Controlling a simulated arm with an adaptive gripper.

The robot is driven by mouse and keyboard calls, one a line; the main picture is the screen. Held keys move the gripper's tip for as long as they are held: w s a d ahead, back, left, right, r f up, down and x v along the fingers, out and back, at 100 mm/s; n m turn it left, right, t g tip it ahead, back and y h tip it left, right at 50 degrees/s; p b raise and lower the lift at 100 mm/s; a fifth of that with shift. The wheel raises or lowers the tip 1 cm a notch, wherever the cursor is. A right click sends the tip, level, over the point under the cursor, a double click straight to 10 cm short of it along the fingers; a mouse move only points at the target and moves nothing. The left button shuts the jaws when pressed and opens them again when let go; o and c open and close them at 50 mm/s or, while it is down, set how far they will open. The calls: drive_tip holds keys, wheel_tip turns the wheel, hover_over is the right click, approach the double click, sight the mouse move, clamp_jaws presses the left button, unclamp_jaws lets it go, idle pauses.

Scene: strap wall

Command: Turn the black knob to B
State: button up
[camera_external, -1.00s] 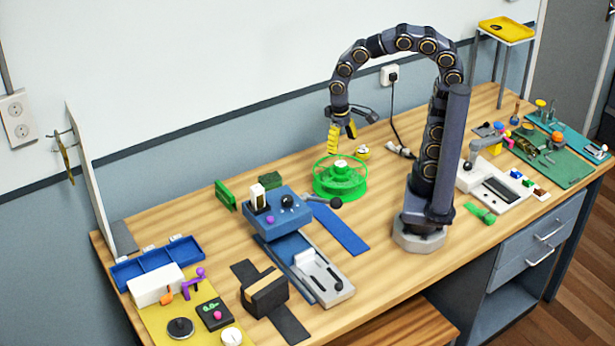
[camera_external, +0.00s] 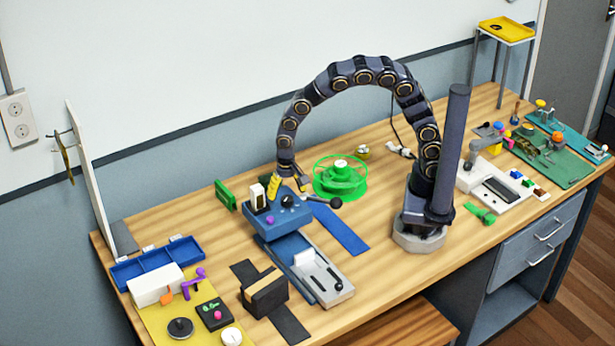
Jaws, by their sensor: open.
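A blue control box (camera_external: 276,222) stands on the table left of the green reel. The black knob (camera_external: 288,201) is on its top, near the right side; its pointer and any letter B are too small to read. My gripper (camera_external: 287,188) is open, with yellow fingers pointing down, just above and behind the black knob in the picture. The fingers appear spread; whether they touch the knob or box cannot be told from this view.
On the box, a black-and-white switch (camera_external: 257,197) stands left of the knob, a purple button (camera_external: 270,219) is in front, and a black-balled lever (camera_external: 336,202) sticks out right. The green reel (camera_external: 340,180) stands close behind right. A black disc (camera_external: 180,327) lies front left.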

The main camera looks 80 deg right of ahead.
wheel_tip(320, 180, down, 2)
drive_tip(key=shift+f, duration=0.25)
drive_tip(key=c, duration=1.1)
drive_tip(key=shift+n, duration=0.4)
drive_tip(key=n, duration=1.1)
